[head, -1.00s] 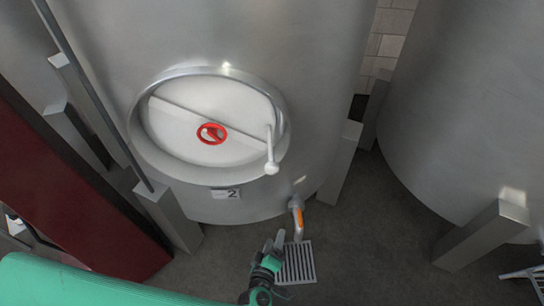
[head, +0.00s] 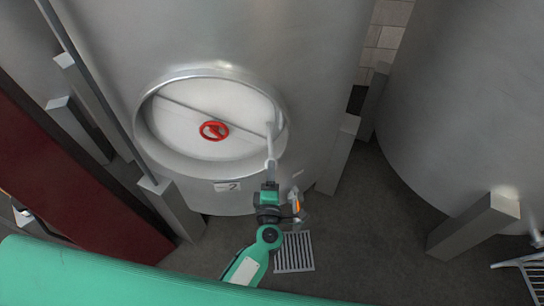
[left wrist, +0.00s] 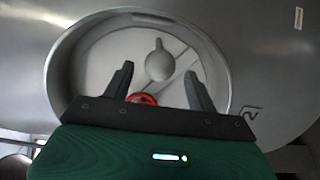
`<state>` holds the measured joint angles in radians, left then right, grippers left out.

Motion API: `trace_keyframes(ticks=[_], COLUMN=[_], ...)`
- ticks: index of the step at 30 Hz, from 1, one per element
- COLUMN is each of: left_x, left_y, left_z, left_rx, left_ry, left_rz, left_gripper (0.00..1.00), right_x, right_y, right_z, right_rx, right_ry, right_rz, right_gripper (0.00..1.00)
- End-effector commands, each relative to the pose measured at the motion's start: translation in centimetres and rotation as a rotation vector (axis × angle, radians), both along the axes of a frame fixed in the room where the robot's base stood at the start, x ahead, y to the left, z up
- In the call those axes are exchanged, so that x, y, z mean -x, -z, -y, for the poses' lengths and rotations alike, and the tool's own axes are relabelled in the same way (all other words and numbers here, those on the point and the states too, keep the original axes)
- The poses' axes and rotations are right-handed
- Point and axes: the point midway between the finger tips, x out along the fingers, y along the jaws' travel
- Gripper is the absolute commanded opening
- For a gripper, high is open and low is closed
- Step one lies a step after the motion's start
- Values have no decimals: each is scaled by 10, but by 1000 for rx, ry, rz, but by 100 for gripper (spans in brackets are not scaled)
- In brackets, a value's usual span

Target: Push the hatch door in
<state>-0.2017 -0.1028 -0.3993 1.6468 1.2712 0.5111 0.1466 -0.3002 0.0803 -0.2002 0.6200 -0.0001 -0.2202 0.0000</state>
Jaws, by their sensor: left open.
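The hatch door (head: 195,112) is a pale round plate inside a wide metal rim (head: 150,150) on the front of a steel tank. A red handwheel (head: 214,131) sits at its middle. A pale lever handle (head: 270,130) is at its right side. My left gripper (head: 271,165) is open, in front of the rim's lower right, and hides the lever's lower end. In the left wrist view the open fingers (left wrist: 159,72) point at the door (left wrist: 105,60), with the pale ball knob (left wrist: 159,65) between them in the picture. I cannot tell whether they touch anything. My right gripper is out of view.
A tap with an orange part (head: 296,203) sticks out below the hatch, close to my left wrist, above a floor grate (head: 294,252). Steel legs flank the tank (head: 310,60). Another tank (head: 460,110) stands at right. Open floor lies between them.

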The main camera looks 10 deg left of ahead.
Motion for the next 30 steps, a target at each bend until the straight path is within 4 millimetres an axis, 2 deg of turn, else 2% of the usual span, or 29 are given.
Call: trace_keyframes(ticks=[3, 9, 15, 24, 26, 30], left_x=[-21, -47, -59, -60, -60, -60], left_y=[-2, -2, 0, 1, 0, 0], left_z=[-3, -6, -7, -7, -7, -7], left_rx=[-2, -1, -1, 0, 0, 0], left_ry=[0, 0, 0, 0, 0, 0], left_rz=[2, 1, 0, -1, 0, 0], left_gripper=[58, 58, 58, 58, 48, 21], right_x=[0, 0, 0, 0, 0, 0], right_y=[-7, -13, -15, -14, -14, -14], right_z=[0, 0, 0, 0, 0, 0], right_rx=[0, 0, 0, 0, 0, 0], right_ry=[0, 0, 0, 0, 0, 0], right_rz=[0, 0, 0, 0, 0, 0], right_gripper=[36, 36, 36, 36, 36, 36])
